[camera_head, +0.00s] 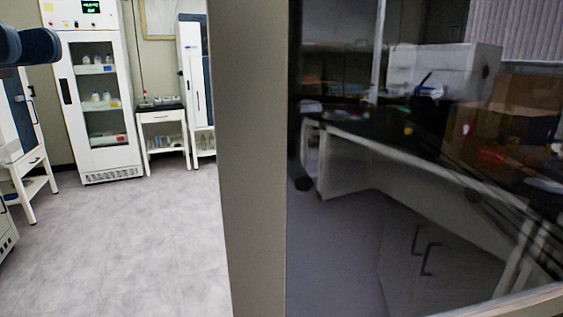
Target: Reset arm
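My gripper is not in view; no fingers show. A dark blue rounded shape enters at the top left edge, close to the camera; I cannot tell for sure whether it is part of my arm. Nothing held by a gripper can be seen.
A grey-beige post (250,160) stands close ahead, with a dark glass pane (340,240) to its right and a lab bench behind it. A white glass-door cabinet (100,90) and a small side table (162,118) stand at the back left. The grey floor (130,240) between is clear.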

